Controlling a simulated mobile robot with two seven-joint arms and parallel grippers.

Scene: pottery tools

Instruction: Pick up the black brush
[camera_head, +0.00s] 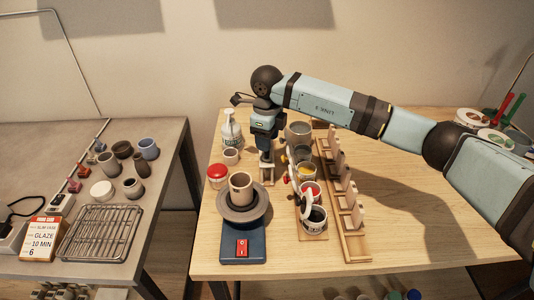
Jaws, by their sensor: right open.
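My right gripper (267,170) points down over the wooden table, between the white pump bottle and the row of glaze pots. It is open, with no object visible between its fingers. I cannot clearly pick out the black brush. My left gripper is not in view.
A pottery wheel (257,215) carrying a beige cup (241,186) stands left of the pots. A wooden rack (356,244) runs along the pots' right side. The table's right front (410,238) is clear.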

